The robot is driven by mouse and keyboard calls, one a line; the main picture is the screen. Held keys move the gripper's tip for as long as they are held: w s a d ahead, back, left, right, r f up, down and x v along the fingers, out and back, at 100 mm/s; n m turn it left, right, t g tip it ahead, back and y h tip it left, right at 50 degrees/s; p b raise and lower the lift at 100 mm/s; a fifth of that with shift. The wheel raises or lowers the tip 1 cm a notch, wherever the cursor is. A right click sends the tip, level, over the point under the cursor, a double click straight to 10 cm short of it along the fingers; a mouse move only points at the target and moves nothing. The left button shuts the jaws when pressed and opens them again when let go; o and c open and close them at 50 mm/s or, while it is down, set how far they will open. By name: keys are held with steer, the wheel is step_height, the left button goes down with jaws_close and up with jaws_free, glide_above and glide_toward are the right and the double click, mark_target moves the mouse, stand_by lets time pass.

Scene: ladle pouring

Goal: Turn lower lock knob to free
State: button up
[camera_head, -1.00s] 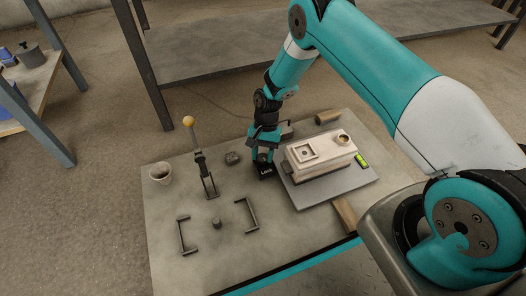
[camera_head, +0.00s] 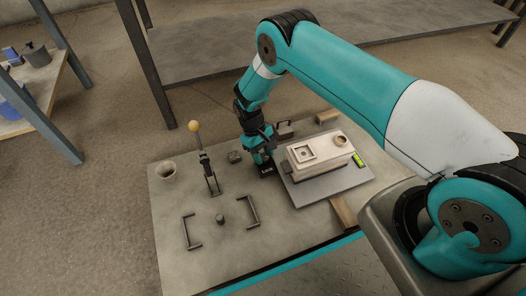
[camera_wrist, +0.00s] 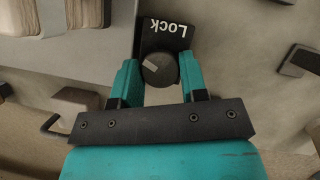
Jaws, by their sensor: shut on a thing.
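The lock knob (camera_wrist: 160,69) is a dark round knob with a lighter pointer mark, next to a black plate with the white word "Lock" (camera_wrist: 166,29). My gripper (camera_wrist: 159,78) has one teal finger on each side of the knob and is shut on it. In the head view my gripper (camera_head: 262,160) is low at the table, just left of the grey plate with the pale mould box. The knob is hidden there by my gripper; part of the black Lock plate (camera_head: 267,171) shows.
The pale mould box (camera_head: 318,157) stands on a grey plate (camera_head: 325,191) right of my gripper. The table's front left is mostly clear.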

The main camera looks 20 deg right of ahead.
steer(key=n, duration=0.2)
steer(key=n+t+h+p, duration=0.1)
steer(key=n, duration=0.1)
steer(key=shift+a+n, duration=0.2)
steer(key=shift+n, duration=0.2)
steer(key=shift+h, duration=0.3)
steer(key=o, duration=0.9)
steer(key=shift+r, duration=0.1)
steer(key=p+v, duration=0.7)
steer(key=v, duration=1)
steer(key=shift+s+r, duration=0.2)
